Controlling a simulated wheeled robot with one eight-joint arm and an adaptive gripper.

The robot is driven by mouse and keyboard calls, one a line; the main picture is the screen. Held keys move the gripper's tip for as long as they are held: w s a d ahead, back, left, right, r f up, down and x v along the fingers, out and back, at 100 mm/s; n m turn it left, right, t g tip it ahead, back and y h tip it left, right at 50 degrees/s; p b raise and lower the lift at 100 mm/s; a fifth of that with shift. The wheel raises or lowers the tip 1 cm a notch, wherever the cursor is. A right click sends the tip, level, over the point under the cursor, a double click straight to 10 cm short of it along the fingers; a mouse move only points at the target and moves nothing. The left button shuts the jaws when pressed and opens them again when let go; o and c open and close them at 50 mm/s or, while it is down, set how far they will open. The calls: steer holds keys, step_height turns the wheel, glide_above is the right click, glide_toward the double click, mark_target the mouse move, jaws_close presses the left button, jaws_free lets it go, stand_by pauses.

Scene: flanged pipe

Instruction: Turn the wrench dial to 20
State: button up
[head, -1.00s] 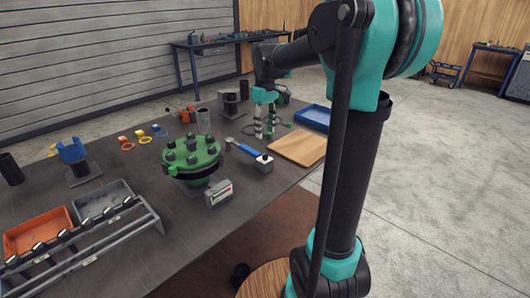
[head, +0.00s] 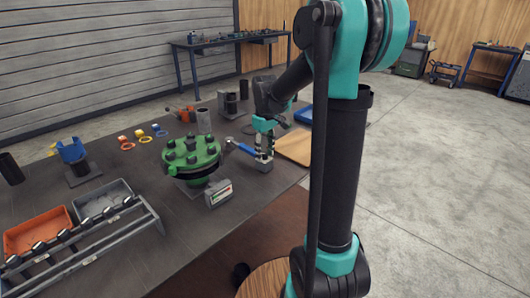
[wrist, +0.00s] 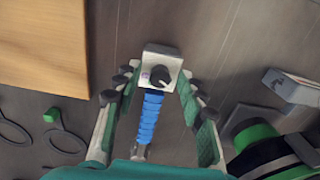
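The torque wrench has a blue handle (head: 244,148), also seen in the wrist view (wrist: 151,117), and lies on the dark table. Its grey end block (wrist: 162,60) carries a black dial knob (wrist: 160,76). The dial's reading is too small to make out. My gripper (wrist: 155,84) is open, with its fingers on either side of the handle's end and the dial, apart from both. In the head view my gripper (head: 264,150) is over the dial end and partly hides it.
A green flanged pipe (head: 190,155) with several bolts stands left of the wrench, with a small grey display box (head: 218,193) before it. A wooden board (head: 295,147) lies to the right. Orange (head: 38,232) and grey bins are at the left front.

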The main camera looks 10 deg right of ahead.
jaws_close()
steer(key=m, duration=0.3)
steer(key=shift+m, duration=2.3)
steer(key=shift+o, duration=0.6)
jaws_free()
steer(key=shift+r, duration=0.1)
